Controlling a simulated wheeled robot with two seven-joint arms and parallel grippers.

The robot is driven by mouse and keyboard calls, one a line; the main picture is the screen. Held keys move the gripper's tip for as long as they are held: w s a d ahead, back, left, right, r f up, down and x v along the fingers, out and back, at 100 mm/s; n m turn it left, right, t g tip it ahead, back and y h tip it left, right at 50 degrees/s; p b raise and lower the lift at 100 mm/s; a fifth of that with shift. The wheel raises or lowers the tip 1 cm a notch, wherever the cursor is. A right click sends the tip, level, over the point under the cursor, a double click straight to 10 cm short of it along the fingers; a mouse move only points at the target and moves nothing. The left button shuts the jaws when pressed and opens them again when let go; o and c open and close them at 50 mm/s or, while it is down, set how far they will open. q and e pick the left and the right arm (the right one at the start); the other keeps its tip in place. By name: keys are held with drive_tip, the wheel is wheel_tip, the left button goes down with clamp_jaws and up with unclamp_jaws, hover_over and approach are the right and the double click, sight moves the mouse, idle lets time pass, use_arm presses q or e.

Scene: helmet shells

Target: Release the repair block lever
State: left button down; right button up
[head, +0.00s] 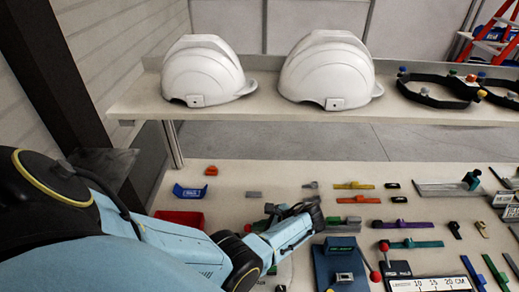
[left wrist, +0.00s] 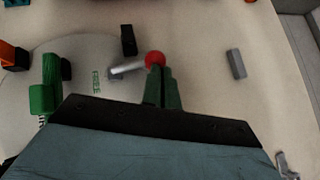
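In the left wrist view a silver lever (left wrist: 125,69) with a red ball knob (left wrist: 155,59) lies over a pale round plate (left wrist: 75,52) that carries the green word FREE. My left gripper (left wrist: 160,70) has its two dark green fingers side by side with almost no gap. Their tips are right at the red knob; whether they touch it I cannot tell. A green block (left wrist: 45,90) stands on the plate's left. In the head view my left gripper (head: 308,212) is low over the table, and my arm hides the lever. My right gripper is not in view.
A blue fixture (head: 322,268) with red-knobbed levers beside it stands just right of my left arm. Colored clamps and a ruler plate (head: 430,284) fill the table's right. A red tray (head: 180,218) is at left. White helmets (head: 204,72) stand on the shelf (head: 240,112) behind.

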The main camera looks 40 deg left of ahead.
use_arm(q)
drive_tip(key=w+v, duration=0.2)
drive_tip(key=v, duration=1.1)
drive_tip(key=shift+w+p, duration=0.2)
drive_tip(key=shift+p, duration=0.1)
drive_tip(key=shift+d+f, duration=0.1)
